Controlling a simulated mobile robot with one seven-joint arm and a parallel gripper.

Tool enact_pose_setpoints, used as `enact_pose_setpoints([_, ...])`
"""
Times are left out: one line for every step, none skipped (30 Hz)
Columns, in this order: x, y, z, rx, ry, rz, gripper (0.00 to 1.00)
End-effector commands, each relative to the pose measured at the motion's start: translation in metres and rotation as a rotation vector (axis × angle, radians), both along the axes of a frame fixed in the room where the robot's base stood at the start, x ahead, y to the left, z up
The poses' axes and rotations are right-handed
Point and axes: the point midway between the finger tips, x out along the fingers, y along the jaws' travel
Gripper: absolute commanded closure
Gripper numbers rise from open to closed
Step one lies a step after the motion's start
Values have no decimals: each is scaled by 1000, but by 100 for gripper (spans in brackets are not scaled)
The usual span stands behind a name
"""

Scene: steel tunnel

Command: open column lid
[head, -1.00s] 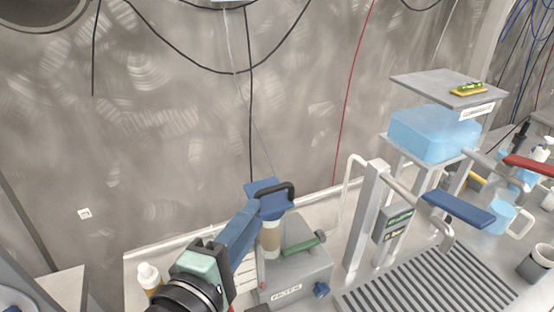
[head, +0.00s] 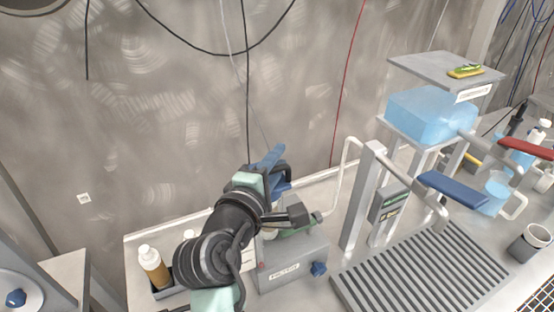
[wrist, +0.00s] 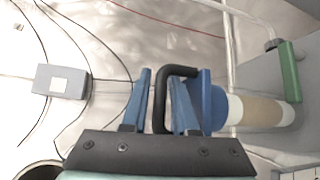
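The column lid (wrist: 208,105) is a blue cap with a black loop handle (wrist: 178,71), on the end of a tan and white column (wrist: 262,111) in the wrist view. My gripper (wrist: 160,85) has its blue fingers apart, one on each side of the handle's bar. The right finger lies between the bar and the lid. I see gaps beside the bar, so it does not look clamped. In the head view my gripper (head: 271,168) and wrist cover most of the lid and its handle. The lid appears seated on the column.
A brown bottle (head: 154,268) stands to the left. A grey frame with a blue lever (head: 452,192) and a slatted grate (head: 420,272) are at right. The wall is behind.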

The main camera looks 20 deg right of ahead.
Motion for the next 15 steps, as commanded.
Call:
enact_pose_setpoints([0,0,0,0,0,0,73])
enact_pose_setpoints([0,0,0,0,0,0,73])
enact_pose_setpoints([0,0,0,0,0,0,78])
enact_pose_setpoints([0,0,0,0,0,0,84])
enact_pose_setpoints([0,0,0,0,0,-1,89])
enact_pose_setpoints([0,0,0,0,0,-1,96])
enact_pose_setpoints([0,0,0,0,0,-1,100])
enact_pose_setpoints([0,0,0,0,0,-1,100])
enact_pose_setpoints([0,0,0,0,0,-1,100])
enact_pose_setpoints([0,0,0,0,0,-1,100])
enact_pose_setpoints([0,0,0,0,0,-1,100])
enact_pose_setpoints([0,0,0,0,0,-1,100])
enact_pose_setpoints([0,0,0,0,0,-1,100])
enact_pose_setpoints([0,0,0,0,0,-1,100])
enact_pose_setpoints([0,0,0,0,0,-1,100])
